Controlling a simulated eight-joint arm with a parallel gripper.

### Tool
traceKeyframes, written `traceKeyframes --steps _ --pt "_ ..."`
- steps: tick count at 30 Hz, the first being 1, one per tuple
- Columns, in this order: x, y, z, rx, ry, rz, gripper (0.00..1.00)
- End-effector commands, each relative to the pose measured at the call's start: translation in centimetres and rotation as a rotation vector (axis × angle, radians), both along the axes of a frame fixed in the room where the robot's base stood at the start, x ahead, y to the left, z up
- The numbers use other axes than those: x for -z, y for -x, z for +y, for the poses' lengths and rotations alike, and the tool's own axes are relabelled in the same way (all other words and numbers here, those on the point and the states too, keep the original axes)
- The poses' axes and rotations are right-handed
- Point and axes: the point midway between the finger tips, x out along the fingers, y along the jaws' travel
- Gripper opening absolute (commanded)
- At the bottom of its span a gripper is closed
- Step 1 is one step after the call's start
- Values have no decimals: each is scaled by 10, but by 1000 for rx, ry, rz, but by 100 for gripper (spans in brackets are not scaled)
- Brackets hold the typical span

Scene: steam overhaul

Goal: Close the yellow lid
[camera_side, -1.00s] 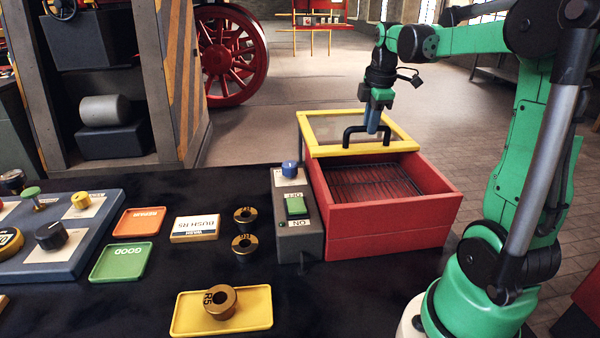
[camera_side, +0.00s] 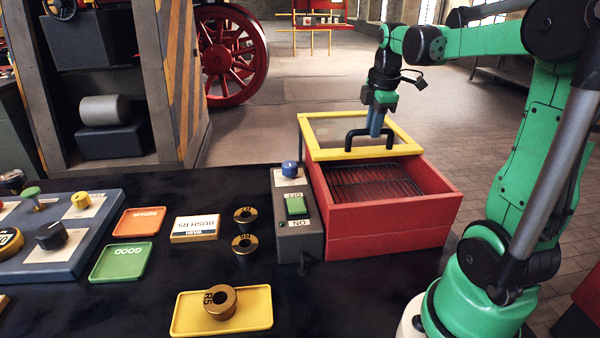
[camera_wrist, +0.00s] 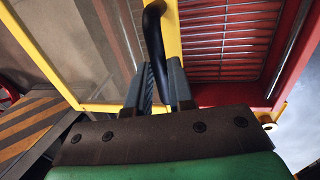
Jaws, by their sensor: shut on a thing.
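The yellow-framed lid (camera_side: 314,136) with a clear pane covers the back part of the red box (camera_side: 390,235). The front part of the box is open and shows a wire grid (camera_side: 372,188). My gripper (camera_side: 376,130) is shut on the lid's black handle (camera_side: 352,138). In the wrist view my gripper's fingers (camera_wrist: 160,88) are at the dark handle (camera_wrist: 153,40), with the yellow frame (camera_wrist: 172,30) beside it. The grid (camera_wrist: 228,40) shows to the right of the frame there.
A grey switch box (camera_side: 298,240) with a blue knob and green button stands left of the red box. Orange (camera_side: 139,222), green (camera_side: 121,262) and yellow (camera_side: 258,315) trays and brass rings (camera_side: 244,246) lie on the dark table.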

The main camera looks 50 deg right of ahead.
Motion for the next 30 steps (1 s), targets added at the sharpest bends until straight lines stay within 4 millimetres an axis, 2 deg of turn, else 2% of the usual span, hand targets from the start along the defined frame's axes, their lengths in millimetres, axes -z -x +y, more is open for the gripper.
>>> traceKeyframes --steps 18,24,30 --pt "0 84 83 0 1 1 0" --pt "0 99 99 0 1 1 0" --pt "0 106 106 0 0 3 0"
